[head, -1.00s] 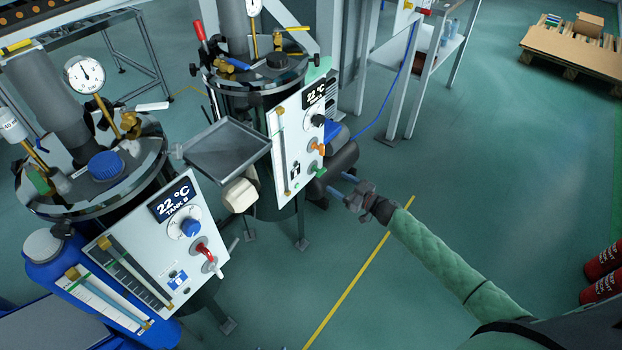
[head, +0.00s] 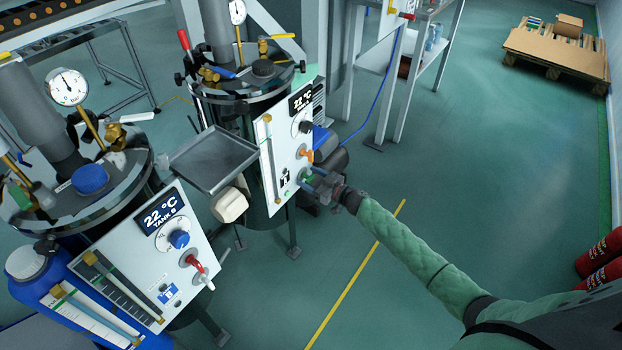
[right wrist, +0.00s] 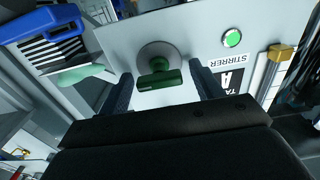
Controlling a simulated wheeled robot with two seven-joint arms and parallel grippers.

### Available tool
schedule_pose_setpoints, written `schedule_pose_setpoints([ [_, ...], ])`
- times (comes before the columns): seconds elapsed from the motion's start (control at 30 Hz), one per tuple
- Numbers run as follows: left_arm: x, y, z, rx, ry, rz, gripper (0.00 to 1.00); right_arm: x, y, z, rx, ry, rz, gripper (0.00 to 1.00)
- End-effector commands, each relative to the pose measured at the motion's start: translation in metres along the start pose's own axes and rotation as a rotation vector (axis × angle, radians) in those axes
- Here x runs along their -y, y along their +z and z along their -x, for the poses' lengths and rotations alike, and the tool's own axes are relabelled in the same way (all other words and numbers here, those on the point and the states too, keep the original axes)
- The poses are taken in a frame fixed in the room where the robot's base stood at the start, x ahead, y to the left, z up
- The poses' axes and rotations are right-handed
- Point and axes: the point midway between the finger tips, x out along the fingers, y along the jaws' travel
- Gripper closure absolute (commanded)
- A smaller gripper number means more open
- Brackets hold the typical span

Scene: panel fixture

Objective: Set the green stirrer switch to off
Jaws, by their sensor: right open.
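The green stirrer switch (right wrist: 160,75) sits on a round grey base on the white tank panel (right wrist: 125,35) in the right wrist view. It shows between the two fingers of my open right gripper (right wrist: 162,88), with a gap visible on both sides. A green lamp (right wrist: 232,38) and an upside-down STIRRER label (right wrist: 228,62) are beside it. In the head view my right gripper (head: 311,184) is at the lower right edge of the rear panel (head: 288,142), and the switch (head: 306,173) is partly hidden there. My left gripper is not in view.
An orange handle (head: 306,156) and a black knob (head: 305,127) are above the switch. A second tank panel (head: 150,235) with a red handle (head: 195,263) stands nearer left. A grey tray (head: 212,160) is between the tanks.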

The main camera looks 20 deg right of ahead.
Motion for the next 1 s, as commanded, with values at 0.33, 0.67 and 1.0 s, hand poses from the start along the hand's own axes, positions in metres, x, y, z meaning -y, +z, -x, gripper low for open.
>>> schedule_pose_setpoints([
  [0.33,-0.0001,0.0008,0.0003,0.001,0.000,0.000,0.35,-0.0001,0.0000,0.0002,0.000,0.000,0.000,0.79],
  [0.67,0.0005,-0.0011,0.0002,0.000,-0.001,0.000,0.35,0.0001,-0.0002,0.0003,0.000,0.000,0.038,0.79],
  [1.0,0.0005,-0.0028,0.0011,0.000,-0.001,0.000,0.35,0.0011,0.0000,0.0003,0.000,0.001,0.261,0.79],
])
